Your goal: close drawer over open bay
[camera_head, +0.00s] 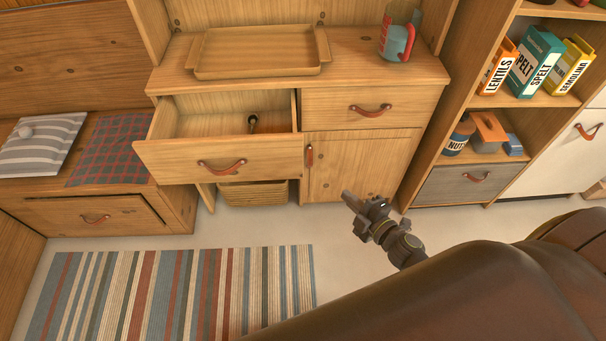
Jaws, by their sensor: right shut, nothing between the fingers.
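The wooden drawer (218,159) at the upper left of the cabinet is pulled out, with a leather pull (222,167) on its front. Inside it lies a small dark-ended object (252,121). Below it is the open bay (208,194), which holds a wicker basket (253,192). My right gripper (347,196) is shut and empty, in front of the cabinet, to the right of the drawer and apart from it. My left gripper is not in view.
A wooden tray (259,73) and a mug (394,45) stand on the cabinet top (350,67). A closed drawer (368,107) and a cupboard door (362,163) are to the right. A shelf unit (450,90) with boxes stands farther right. A striped rug (175,295) lies on the floor.

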